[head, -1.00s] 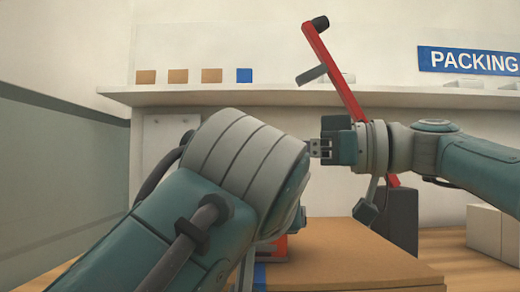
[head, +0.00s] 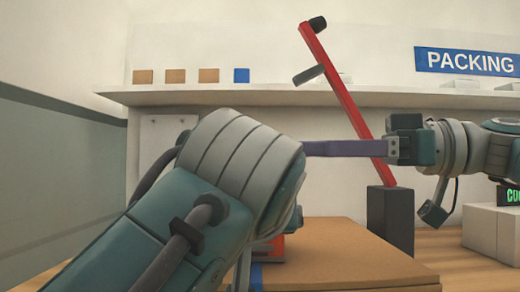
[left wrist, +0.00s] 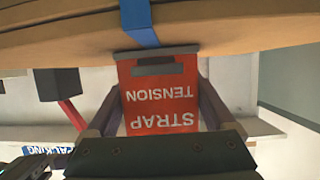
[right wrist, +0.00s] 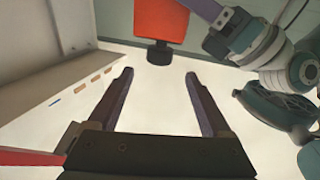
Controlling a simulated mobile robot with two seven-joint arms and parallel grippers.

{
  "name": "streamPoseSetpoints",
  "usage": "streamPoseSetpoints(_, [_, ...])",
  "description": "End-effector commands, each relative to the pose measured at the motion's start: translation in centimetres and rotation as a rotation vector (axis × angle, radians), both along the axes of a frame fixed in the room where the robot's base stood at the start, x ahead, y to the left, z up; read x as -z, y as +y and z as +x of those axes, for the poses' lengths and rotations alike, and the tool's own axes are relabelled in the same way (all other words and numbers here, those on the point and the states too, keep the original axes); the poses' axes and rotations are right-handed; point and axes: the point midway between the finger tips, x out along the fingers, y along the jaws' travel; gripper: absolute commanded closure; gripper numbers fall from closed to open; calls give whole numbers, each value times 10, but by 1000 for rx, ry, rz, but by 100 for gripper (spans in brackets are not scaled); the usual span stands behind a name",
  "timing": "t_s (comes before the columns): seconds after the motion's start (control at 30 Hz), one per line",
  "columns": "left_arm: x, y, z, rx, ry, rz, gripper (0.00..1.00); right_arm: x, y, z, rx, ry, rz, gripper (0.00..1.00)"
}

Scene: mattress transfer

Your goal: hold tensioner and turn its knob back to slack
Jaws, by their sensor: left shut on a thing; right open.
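The red tensioner (left wrist: 160,100), marked STRAP TENSION, sits against the cardboard, in line with the blue strap (left wrist: 138,22). My left gripper (left wrist: 160,82) is shut on it, one finger along each side. In the head view the tensioner (head: 272,250) shows only partly behind my left arm, which hides that gripper. In the right wrist view the tensioner (right wrist: 160,20) is ahead, with its black knob (right wrist: 159,53) toward me. My right gripper (right wrist: 158,74) is open and empty, its fingers short of the knob. In the head view its fingers (head: 305,148) point left toward my left arm.
A slanted red bar (head: 342,88) with black grips rises from a black post (head: 390,222), close behind my right gripper. The brown cardboard slab (head: 345,262) lies on the bench. A shelf (head: 300,98) runs along the wall. Pale boxes (head: 485,230) stand at right.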

Motion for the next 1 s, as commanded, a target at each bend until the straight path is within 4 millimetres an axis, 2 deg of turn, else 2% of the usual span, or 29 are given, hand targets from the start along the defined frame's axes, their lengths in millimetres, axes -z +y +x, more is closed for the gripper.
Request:
streamPoseSetpoints(0.1, [-3, 0, 0, 1, -8, -2, 100, 0, -20, -5, 2, 0, -2, 17])
streamPoseSetpoints(0.23, [-3, 0, 0, 1, -8, -2, 100, 0, -31, -9, 0, 0, -1, 17])
streamPoseSetpoints(0.67, [-3, 0, 0, 1, -8, -2, 100, 2, -34, -11, 4, 9, -8, 16])
streamPoseSetpoints(0.87, [-3, 0, 0, 1, -8, -2, 100, 26, -24, -12, 82, 97, -92, 16])
streamPoseSetpoints(1.0, [-3, 0, 0, 1, -8, -2, 100, 47, -17, -15, 224, 191, -156, 16])
